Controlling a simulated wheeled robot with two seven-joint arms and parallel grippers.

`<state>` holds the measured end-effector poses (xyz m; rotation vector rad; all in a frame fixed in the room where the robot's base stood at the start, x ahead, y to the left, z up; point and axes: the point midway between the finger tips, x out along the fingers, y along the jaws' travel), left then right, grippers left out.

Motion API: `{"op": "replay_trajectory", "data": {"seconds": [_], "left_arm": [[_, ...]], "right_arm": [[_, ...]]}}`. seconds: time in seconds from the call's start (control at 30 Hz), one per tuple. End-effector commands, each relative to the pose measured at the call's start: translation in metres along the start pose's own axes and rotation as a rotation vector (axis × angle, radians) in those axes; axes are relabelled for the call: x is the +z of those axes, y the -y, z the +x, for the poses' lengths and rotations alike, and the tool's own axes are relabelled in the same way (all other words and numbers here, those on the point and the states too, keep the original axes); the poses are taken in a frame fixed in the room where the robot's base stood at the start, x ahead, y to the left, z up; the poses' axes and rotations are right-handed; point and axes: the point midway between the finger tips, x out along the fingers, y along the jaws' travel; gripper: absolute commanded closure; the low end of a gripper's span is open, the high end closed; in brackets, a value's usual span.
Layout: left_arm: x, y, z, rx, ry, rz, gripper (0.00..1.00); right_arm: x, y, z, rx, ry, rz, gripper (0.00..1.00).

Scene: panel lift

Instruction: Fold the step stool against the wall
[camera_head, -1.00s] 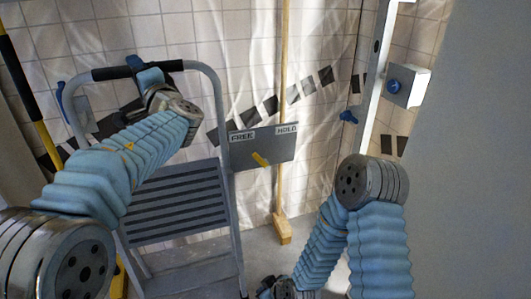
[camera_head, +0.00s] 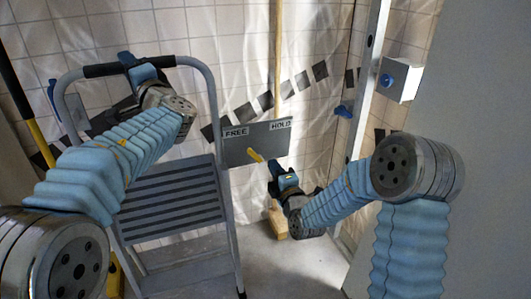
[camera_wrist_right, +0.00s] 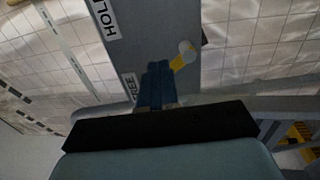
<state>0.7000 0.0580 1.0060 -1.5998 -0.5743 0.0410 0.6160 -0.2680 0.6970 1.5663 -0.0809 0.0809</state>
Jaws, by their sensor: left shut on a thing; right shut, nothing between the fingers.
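The grey step stool (camera_head: 170,200) stands unfolded before the tiled wall, its ribbed step facing up. My left gripper (camera_head: 128,62) is shut on the stool's black top grip (camera_head: 103,71). A grey panel (camera_head: 258,143) marked FREE on the left and HOLD on the right is beside the stool's frame. A yellow lever (camera_head: 255,156) sits low at its middle. My right gripper (camera_head: 275,170) is shut and empty, just right of the lever's tip. In the right wrist view its blue fingertips (camera_wrist_right: 159,85) are close to the lever (camera_wrist_right: 179,62); contact is unclear.
A wooden pole (camera_head: 277,65) stands behind the panel, its foot (camera_head: 277,222) on the floor. A white box with a blue knob (camera_head: 400,81) is on the right, by a metal upright (camera_head: 370,70). A yellow-black pole (camera_head: 32,125) is at far left.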

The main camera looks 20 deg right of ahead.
Motion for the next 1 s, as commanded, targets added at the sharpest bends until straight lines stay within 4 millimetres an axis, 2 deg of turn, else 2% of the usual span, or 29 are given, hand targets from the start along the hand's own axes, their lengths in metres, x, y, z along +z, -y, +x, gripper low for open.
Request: {"op": "replay_trajectory", "data": {"seconds": [0.2,0.4,0.57,0.87,1.0], "left_arm": [[-0.002,-0.001,-0.001,0.001,-0.003,0.0,1.0],[-0.002,-0.001,-0.001,0.001,-0.003,0.0,1.0],[-0.002,-0.001,-0.001,0.002,-0.003,0.0,1.0],[-0.001,-0.001,-0.001,0.002,-0.003,0.0,1.0],[-0.001,-0.001,-0.001,0.002,-0.003,0.0,1.0]], "right_arm": [[0.0,0.0,0.045,0.0,0.001,0.002,1.0],[0.0,0.001,0.07,-0.002,0.001,0.002,1.0],[0.0,0.001,0.078,-0.003,0.0,0.002,1.0],[0.0,0.001,0.078,-0.003,0.0,0.002,1.0],[-0.001,0.001,0.093,-0.019,-0.001,0.001,1.0]]}}
